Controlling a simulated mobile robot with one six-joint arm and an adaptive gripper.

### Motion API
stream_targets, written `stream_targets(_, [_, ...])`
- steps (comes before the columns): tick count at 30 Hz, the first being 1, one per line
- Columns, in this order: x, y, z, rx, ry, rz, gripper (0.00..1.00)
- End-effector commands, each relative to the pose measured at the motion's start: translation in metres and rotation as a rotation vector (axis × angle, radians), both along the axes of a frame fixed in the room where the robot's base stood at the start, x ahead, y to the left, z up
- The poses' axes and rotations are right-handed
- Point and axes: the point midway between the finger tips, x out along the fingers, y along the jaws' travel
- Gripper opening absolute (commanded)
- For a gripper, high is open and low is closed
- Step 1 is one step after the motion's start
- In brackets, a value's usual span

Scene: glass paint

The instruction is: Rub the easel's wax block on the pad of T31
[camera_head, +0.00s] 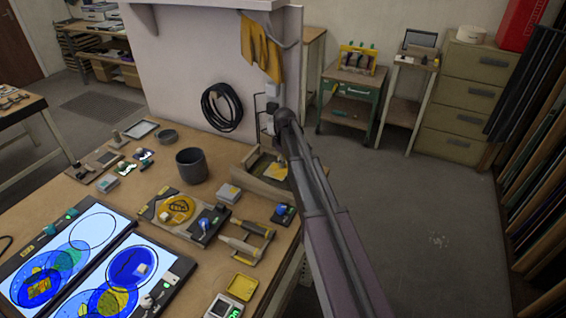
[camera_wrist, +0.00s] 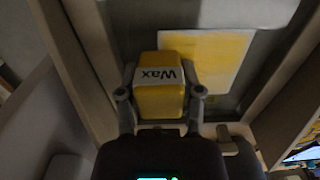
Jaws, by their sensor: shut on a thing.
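A yellow block labelled "Wax" (camera_wrist: 160,98) sits between the two fingers of my gripper (camera_wrist: 160,108) in the wrist view. The fingers touch it on both sides. Behind it is a grey surface with a yellow sheet (camera_wrist: 222,62), between wooden edges (camera_wrist: 75,45). In the head view my arm reaches over the back right of the bench, by a wooden tray-like stand (camera_head: 250,182). My gripper and the block cannot be made out clearly there. I can read no T31 label, so I cannot tell which pad is its own.
The bench (camera_head: 130,205) carries a dark cup (camera_head: 191,165), a tool tray with a yellow round piece (camera_head: 178,207), a wooden-handled frame (camera_head: 246,240), a yellow dish (camera_head: 244,286) and lit panels (camera_head: 62,255). A wall panel (camera_head: 190,60) stands behind. The floor at right is clear.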

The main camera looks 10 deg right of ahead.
Motion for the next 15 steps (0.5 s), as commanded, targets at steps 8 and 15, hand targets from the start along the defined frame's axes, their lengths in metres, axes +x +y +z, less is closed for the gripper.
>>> stream_targets(8, [0.000, 0.000, 0.004, 0.001, 0.001, 0.000, 0.09])
stream_targets(15, [0.000, 0.000, 0.021, 0.001, 0.001, 0.000, 0.09])
